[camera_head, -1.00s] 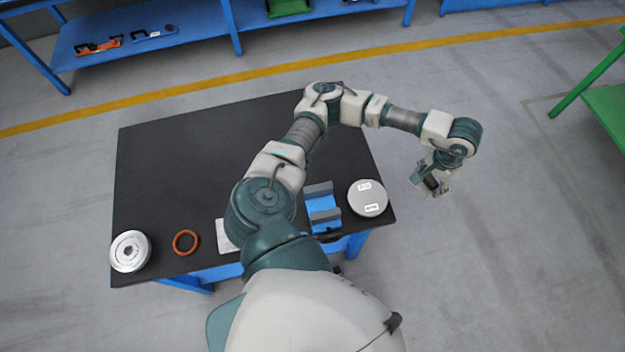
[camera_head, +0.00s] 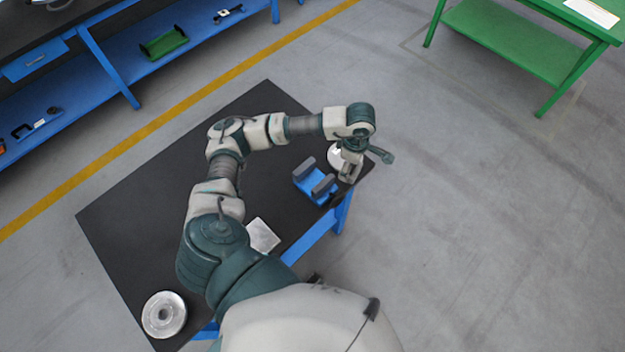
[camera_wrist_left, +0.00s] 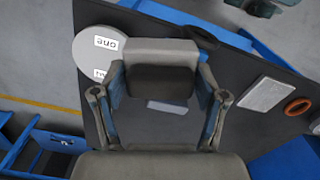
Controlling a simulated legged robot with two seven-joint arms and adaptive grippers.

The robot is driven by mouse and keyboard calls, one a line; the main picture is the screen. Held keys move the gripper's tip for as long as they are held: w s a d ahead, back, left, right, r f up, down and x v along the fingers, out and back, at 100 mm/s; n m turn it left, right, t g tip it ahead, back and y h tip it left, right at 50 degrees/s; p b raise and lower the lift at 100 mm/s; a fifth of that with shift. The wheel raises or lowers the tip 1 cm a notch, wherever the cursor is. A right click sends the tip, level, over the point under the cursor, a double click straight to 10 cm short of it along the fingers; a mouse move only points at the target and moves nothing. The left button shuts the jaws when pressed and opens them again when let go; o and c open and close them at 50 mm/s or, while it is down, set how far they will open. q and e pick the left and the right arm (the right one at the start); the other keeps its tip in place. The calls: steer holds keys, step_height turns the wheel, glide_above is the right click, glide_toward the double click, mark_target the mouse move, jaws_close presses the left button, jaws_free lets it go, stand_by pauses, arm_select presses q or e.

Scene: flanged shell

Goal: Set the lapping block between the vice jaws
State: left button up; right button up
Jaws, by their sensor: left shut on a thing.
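My left gripper (camera_head: 349,173) is over the right end of the black table, close to the vice. In the left wrist view it (camera_wrist_left: 160,88) is shut on the lapping block (camera_wrist_left: 158,52), which is light grey with a dark face and spans between the two fingers. The vice (camera_head: 316,183) has a blue body and two grey jaws with a clear gap between them. It stands on the table just left of my gripper. In the wrist view the block and fingers hide most of what lies behind them. My right gripper is in neither view.
A round pale disc with labels (camera_wrist_left: 97,50) lies beside the vice, partly hidden by my gripper in the head view (camera_head: 333,155). A light plate (camera_head: 263,236), an orange ring (camera_wrist_left: 298,107) and a flanged metal disc (camera_head: 164,314) also lie on the table (camera_head: 125,225).

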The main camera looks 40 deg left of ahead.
arm_select(q)
steer(key=a+n, duration=0.1)
steer(key=n, duration=0.3)
steer(key=s+a+n+p, duration=0.1)
steer(key=a+n, duration=0.1)
steer(key=n, duration=0.3)
steer(key=s+a+n, duration=0.1)
steer(key=n, duration=0.4)
steer(key=shift+s+a, duration=0.25)
steer(key=s+a+n+p, duration=0.1)
steer(key=s+a+n, duration=0.15)
steer(key=n, duration=1.65)
glide_above(314, 181)
step_height(314, 181, down, 6)
steer(key=shift+a+r+p, duration=0.1)
steer(key=shift+p, duration=0.35)
steer(key=shift+f, duration=2)
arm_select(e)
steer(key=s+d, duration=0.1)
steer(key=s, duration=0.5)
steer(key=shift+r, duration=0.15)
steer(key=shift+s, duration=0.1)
arm_select(q)
steer(key=o, duration=1.5)
steer(key=shift+o, duration=0.2)
